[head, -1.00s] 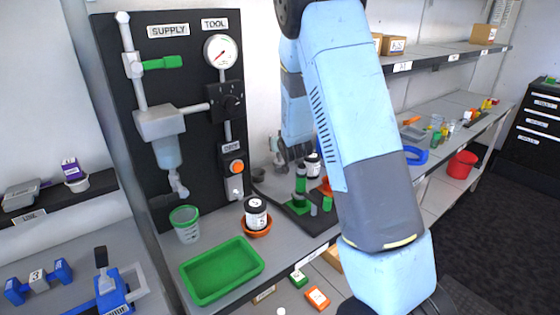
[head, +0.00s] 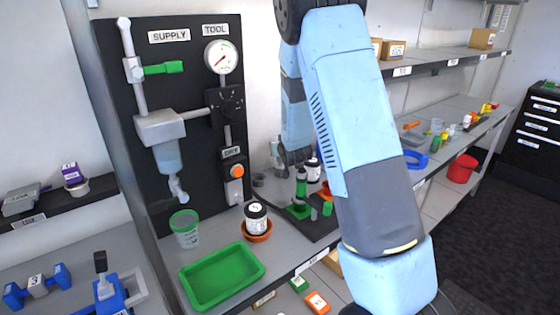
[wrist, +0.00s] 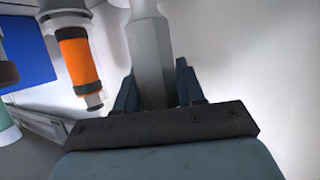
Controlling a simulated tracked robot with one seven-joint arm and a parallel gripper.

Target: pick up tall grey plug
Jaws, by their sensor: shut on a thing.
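In the wrist view, my gripper (wrist: 155,88) is shut on a tall grey plug (wrist: 148,50). The plug stands between the two dark fingers, and its lower end is hidden by the gripper body. In the head view, my gripper (head: 295,156) is small and partly dark, above a green post (head: 300,190) on a dark mat. The plug cannot be made out clearly there.
An orange and black cylinder (wrist: 77,62) is close to the left of the plug in the wrist view. A white jar (head: 256,213) in an orange dish, a green tray (head: 222,277) and a green-rimmed cup (head: 185,230) stand on the bench by the black supply panel (head: 205,130).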

